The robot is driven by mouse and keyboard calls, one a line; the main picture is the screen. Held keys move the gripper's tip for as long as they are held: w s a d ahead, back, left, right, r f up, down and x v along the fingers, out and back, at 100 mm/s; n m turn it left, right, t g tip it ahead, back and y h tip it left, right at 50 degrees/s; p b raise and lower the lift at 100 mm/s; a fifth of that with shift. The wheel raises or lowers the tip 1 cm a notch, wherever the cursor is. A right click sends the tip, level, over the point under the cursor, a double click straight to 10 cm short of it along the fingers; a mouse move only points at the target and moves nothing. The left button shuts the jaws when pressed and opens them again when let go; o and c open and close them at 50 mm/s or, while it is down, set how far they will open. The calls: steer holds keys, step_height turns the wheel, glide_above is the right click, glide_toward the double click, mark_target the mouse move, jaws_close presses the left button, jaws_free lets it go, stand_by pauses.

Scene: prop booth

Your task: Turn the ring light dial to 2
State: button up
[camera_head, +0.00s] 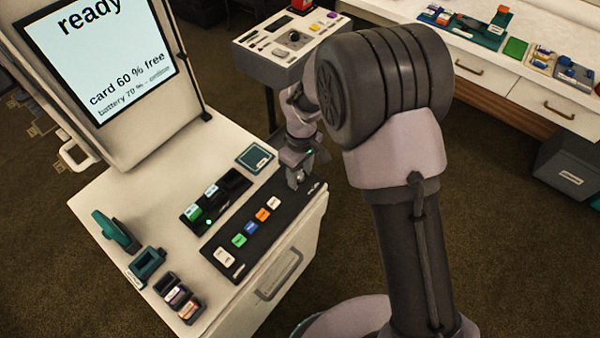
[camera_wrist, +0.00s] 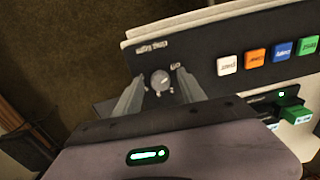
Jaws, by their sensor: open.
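The ring light dial (camera_wrist: 160,82) is a small round grey knob on the dark control panel (camera_wrist: 205,50), seen upside down in the wrist view. Small pale lettering sits beside it, too small to read surely. My gripper (camera_wrist: 159,72) is open, with one finger on each side of the dial; I cannot tell whether either finger touches it. In the head view my gripper (camera_head: 297,181) is at the far right end of the panel (camera_head: 222,245), and the dial is hidden there. The dial's pointer position is not clear.
White, orange, blue and green buttons (camera_head: 250,227) line the panel beside the dial. Behind them is a dark slotted holder (camera_head: 214,201). A screen (camera_head: 98,55) reads "ready". A teal-handled item (camera_head: 115,230) and small blocks stand at the cart's left. Another console (camera_head: 275,62) stands behind.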

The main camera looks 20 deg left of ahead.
steer(key=shift+c, duration=0.5)
jaws_close()
steer(key=shift+m, duration=0.3)
steer(key=m, duration=0.3)
steer(key=shift+m, duration=0.3)
steer(key=m, duration=0.9)
steer(key=shift+s+a+b, duration=0.1)
steer(key=shift+b, duration=0.25)
steer(key=shift+m+t+b, duration=0.3)
steer(key=shift+m+b, duration=0.1)
steer(key=shift+m, duration=1.9)
